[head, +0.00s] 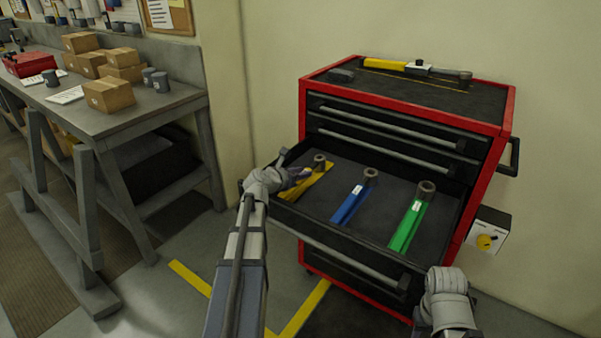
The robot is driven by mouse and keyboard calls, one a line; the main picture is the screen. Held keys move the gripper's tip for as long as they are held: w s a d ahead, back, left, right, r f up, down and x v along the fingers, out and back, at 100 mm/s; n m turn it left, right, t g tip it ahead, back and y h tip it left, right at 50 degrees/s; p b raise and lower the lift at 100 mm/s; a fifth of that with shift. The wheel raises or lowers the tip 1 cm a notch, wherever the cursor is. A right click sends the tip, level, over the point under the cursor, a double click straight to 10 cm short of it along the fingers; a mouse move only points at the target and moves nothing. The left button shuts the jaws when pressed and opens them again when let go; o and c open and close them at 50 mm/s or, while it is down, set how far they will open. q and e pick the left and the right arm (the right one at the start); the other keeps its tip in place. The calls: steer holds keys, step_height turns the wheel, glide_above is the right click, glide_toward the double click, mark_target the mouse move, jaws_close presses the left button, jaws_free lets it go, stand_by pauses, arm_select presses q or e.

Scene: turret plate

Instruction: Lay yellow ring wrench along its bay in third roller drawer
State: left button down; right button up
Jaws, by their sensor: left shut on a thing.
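The yellow ring wrench (321,184) is in the left part of the open roller drawer (345,222), its dark ring end pointing to the back. My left gripper (297,177) reaches over the drawer's left side and is shut on the yellow wrench. I cannot tell whether the wrench touches the drawer floor. A blue ring wrench (351,201) lies in the middle of the drawer and a green one (407,226) to its right. My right gripper (446,283) is outside the drawer, by its front right corner; its fingers do not show clearly.
The red and black roller cabinet (508,115) has shut drawers above the open one. A yellow-handled tool (395,66) and a small dark block (341,75) lie on top. A workbench (170,103) with cardboard boxes stands at the left. A grey box with a yellow knob (487,241) is at the right.

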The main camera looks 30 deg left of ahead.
arm_select(q)
steer(key=shift+f+b, duration=0.4)
stand_by(0.5)
steer(key=c, duration=0.5)
jaws_free()
steer(key=shift+r, duration=0.2)
step_height(320, 180, up, 10)
steer(key=p, duration=1)
steer(key=shift+p, duration=0.3)
steer(key=shift+r, duration=0.1)
